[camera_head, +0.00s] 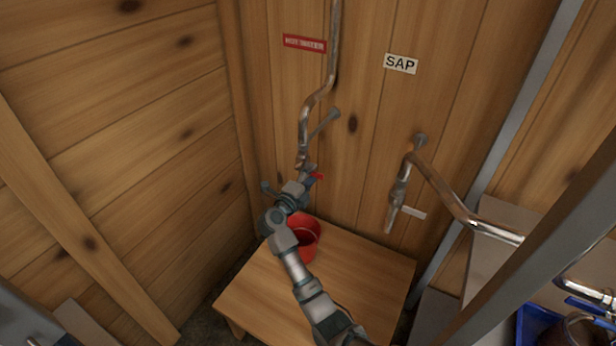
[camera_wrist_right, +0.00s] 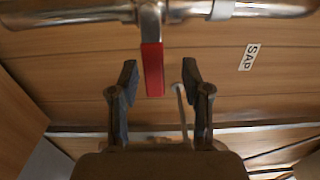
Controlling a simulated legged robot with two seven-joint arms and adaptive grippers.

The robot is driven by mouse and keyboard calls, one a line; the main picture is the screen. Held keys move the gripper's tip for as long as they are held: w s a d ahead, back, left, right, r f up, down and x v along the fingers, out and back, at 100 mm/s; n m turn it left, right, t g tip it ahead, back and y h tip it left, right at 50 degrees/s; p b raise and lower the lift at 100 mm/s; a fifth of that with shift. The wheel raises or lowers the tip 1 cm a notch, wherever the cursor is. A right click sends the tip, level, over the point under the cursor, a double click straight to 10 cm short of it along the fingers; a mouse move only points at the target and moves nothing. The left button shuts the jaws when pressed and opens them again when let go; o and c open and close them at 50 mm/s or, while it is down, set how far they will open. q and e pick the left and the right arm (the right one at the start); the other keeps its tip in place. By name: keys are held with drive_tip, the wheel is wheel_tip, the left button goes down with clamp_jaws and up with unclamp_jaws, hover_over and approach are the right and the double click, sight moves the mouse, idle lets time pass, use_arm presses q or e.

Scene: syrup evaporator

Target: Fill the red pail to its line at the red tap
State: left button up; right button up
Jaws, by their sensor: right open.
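The red pail (camera_head: 306,246) stands on a low wooden table (camera_head: 367,264), under the hot-water pipe's tap (camera_head: 302,157). My right arm covers part of the pail; its fill line and contents cannot be made out. The tap's red lever (camera_head: 317,176) shows beside my right gripper (camera_head: 290,184). In the right wrist view the red lever (camera_wrist_right: 152,68) reaches down between the spread fingertips of the right gripper (camera_wrist_right: 160,72), closer to the left finger. The gripper is open and holds nothing. I cannot tell whether a finger touches the lever. My left gripper is out of view.
A red label (camera_head: 305,43) marks the tap's pipe. A second tap (camera_head: 397,195) with a white handle (camera_head: 413,212) hangs right, under the SAP sign (camera_head: 400,63). A blue container (camera_head: 539,326) sits at the lower right. The table's right half is clear.

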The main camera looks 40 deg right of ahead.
sight(315, 177)
drive_tip(key=d, duration=0.1)
drive_tip(key=d+f, duration=0.1)
drive_tip(key=d, duration=0.1)
drive_tip(key=shift+d+f, duration=0.1)
drive_tip(key=shift+d, duration=0.05)
drive_tip(key=shift+d+f, duration=0.15)
drive_tip(key=shift+d, duration=0.1)
drive_tip(key=shift+c, duration=1.2)
drive_tip(key=c, duration=0.4)
drive_tip(key=shift+a, duration=0.4)
clamp_jaws()
drive_tip(key=shift+a+r, duration=0.25)
drive_tip(key=shift+a, duration=0.4)
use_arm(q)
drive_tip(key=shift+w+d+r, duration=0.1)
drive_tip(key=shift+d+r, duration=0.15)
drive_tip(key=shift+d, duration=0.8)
use_arm(e)
drive_tip(key=shift+d, duration=0.1)
